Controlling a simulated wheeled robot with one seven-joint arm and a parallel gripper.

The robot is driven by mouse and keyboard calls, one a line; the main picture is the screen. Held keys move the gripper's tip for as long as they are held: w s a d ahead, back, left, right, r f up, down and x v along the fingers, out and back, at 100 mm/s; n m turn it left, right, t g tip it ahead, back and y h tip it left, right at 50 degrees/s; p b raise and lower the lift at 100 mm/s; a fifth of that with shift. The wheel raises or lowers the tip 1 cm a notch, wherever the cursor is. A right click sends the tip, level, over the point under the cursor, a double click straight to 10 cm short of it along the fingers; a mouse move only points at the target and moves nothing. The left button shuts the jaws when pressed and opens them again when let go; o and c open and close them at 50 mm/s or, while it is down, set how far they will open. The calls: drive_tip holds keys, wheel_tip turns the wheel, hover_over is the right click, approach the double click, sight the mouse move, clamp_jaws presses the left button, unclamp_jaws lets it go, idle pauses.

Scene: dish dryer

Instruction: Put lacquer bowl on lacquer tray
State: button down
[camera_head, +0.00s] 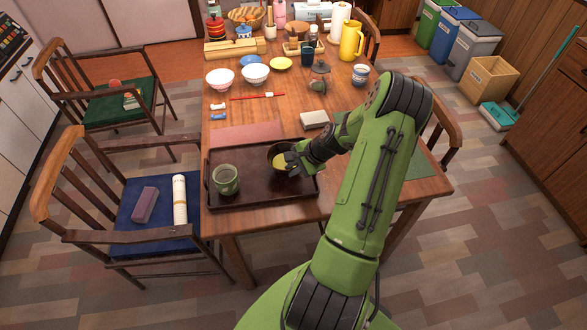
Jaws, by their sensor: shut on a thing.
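The lacquer tray (243,194) is dark brown and lies near the front left of the wooden table. A green cup (226,178) stands on its left part. The lacquer bowl (273,151) looks dark outside with a yellowish inside. It is at the tray's far right part, and my gripper (290,162) is shut on its right side. My gripper and wrist hide part of the bowl. I cannot tell whether the bowl touches the tray or hangs just above it.
A pinkish mat (247,134) lies behind the tray, and a grey-topped block (314,119) stands behind the bowl. Red chopsticks (257,96), several bowls, a yellow pitcher (351,40) and other kitchenware fill the far half. Chairs stand around the table.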

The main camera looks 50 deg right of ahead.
drive_tip(key=c, duration=1.6)
unclamp_jaws()
drive_tip(key=shift+f, duration=0.15)
drive_tip(key=o, duration=0.5)
